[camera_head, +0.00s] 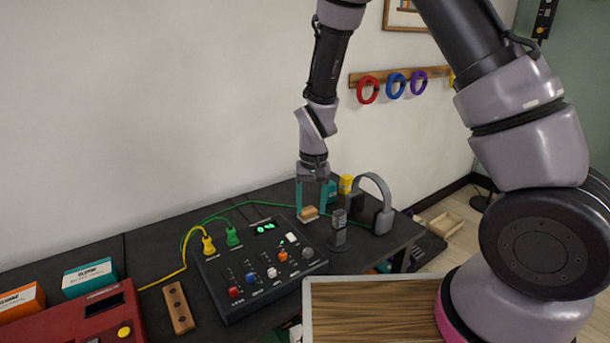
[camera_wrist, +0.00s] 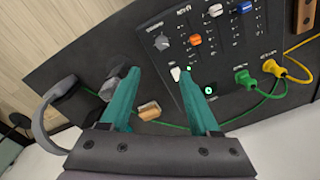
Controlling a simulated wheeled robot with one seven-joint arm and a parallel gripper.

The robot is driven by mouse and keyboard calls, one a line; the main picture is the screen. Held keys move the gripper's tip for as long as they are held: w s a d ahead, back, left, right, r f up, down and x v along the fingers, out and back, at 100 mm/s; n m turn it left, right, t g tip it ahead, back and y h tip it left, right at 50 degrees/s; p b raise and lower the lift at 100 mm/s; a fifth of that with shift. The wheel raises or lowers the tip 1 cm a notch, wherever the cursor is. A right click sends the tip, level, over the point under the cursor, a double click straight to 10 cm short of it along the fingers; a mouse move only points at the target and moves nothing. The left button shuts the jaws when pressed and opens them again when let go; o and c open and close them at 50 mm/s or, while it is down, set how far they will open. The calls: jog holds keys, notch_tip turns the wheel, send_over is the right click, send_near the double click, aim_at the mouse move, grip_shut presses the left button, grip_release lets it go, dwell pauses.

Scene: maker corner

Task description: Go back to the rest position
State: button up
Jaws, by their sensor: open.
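My gripper (camera_head: 313,198) has teal fingers and hangs pointing down over the back of the dark table (camera_head: 150,240). It is open, with a clear gap between the fingertips in the wrist view (camera_wrist: 168,80). A small wooden block (camera_head: 308,214) with a pale top sits at the fingers in the head view. In the wrist view the block (camera_wrist: 149,111) lies between the fingers, nearer the left one; I cannot tell whether they touch it.
A black mixer panel (camera_head: 262,262) with yellow and green plugs stands left of my gripper. Grey headphones (camera_head: 383,215), a dark microphone-like stand (camera_head: 339,228) and a yellow item (camera_head: 346,184) are close by on the right. Coloured rings (camera_head: 396,86) hang on the wall behind.

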jog(key=d+r+m+t+y, duration=0.1)
jog(key=d+r, duration=0.5)
jog(key=r, duration=0.6)
jog(key=d+r+m+t+y, duration=0.15)
jog(key=d+r, duration=0.45)
jog(key=r, duration=0.6)
jog(key=s+d+r+m+t, duration=0.2)
jog(key=s+d+r+t, duration=0.2)
jog(key=s+d+r, duration=0.6)
jog(key=shift+s+d+r+h, duration=0.15)
jog(key=shift+s+r+h, duration=0.3)
jog(key=shift+s+r, duration=0.95)
jog(key=shift+s+f+t, duration=0.15)
jog(key=shift+f+t, duration=0.05)
jog(key=shift+t, duration=0.05)
